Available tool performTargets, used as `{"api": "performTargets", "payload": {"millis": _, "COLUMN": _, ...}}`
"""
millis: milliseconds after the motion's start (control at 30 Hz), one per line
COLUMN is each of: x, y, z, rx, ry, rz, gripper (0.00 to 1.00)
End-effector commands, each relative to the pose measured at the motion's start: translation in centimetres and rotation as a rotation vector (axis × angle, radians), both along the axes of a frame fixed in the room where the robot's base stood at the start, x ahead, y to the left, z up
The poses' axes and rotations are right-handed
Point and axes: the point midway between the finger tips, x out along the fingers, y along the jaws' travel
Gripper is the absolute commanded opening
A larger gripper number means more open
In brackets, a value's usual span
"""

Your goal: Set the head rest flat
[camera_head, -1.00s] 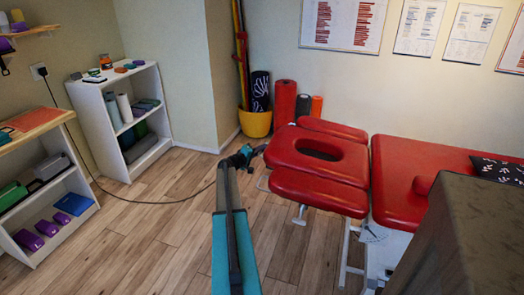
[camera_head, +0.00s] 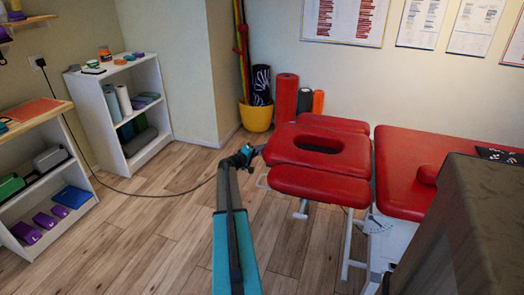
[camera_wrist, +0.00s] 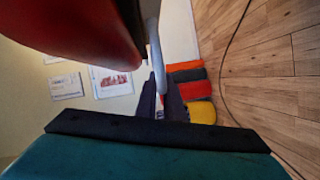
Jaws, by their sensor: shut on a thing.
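The red head rest (camera_head: 350,160), with an oval face hole, is at the left end of the red treatment couch (camera_head: 402,165). It looks close to level with the couch top, but its exact tilt is hard to judge. A grey bar handle (camera_head: 262,181) sticks out at its free end. My gripper (camera_head: 246,153) is at this end, beside the head rest. In the wrist view the grey bar (camera_wrist: 154,50) runs down between my dark fingers (camera_wrist: 172,104), which are shut on it. The red underside or edge of the pad (camera_wrist: 85,30) fills the upper left there.
A yellow pot (camera_head: 256,117) with rolled mats stands by the wall behind my gripper. White shelves (camera_head: 155,150) stand at the left. A black cable (camera_head: 150,194) crosses the wood floor. The floor left of the couch is otherwise clear.

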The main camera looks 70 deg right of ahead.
Motion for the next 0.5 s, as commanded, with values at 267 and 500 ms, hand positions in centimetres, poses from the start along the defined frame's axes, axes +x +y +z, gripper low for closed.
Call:
{"api": "performTargets", "payload": {"millis": 267, "x": -0.01, "y": 0.0, "z": 0.0, "rx": 0.0, "ry": 0.0, "rz": 0.0, "gripper": 0.27}}
{"api": "performTargets", "payload": {"millis": 500, "x": 0.06, "y": 0.1, "z": 0.05, "rx": 0.0, "ry": 0.0, "rz": 0.001, "gripper": 0.27}}
